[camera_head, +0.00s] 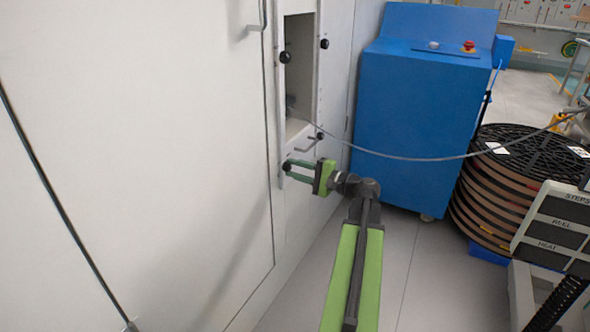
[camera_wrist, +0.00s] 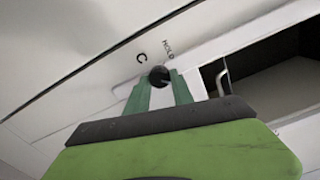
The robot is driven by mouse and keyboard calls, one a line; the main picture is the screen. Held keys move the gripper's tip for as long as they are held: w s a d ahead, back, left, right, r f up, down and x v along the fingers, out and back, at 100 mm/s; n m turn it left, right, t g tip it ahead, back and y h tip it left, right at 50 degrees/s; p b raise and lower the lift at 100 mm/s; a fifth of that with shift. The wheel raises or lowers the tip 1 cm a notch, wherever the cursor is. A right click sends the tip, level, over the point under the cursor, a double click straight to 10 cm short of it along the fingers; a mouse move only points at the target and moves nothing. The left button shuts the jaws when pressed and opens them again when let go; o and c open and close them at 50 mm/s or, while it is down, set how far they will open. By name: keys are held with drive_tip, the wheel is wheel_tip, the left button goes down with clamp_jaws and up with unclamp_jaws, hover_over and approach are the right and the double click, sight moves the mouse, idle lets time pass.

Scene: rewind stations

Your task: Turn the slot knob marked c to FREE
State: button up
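The slot knob marked c is a small black round knob (camera_wrist: 159,76) on the white panel. In the wrist view a letter C stands to its left and the word HOLD above it. It also shows as a dark dot in the head view (camera_head: 286,167), low on the panel. My gripper (camera_wrist: 161,82) has its two green fingers apart, with the fingertips at either side of the knob. I cannot tell whether they touch it. In the head view my gripper (camera_head: 287,171) reaches left to the panel, a gap showing between its fingers. No FREE mark is legible.
Above the knob is a tall open slot (camera_head: 299,65) with other dark knobs beside it and a small metal handle (camera_head: 308,144) below. A thin cable runs from the slot to the right. A blue cabinet (camera_head: 415,120) and stacked dark reels (camera_head: 500,200) stand at right.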

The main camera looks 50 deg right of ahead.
drive_tip(key=o, duration=0.4)
drive_tip(key=shift+o, duration=0.2)
drive_tip(key=v, duration=1.7)
drive_tip(key=shift+s, duration=0.2)
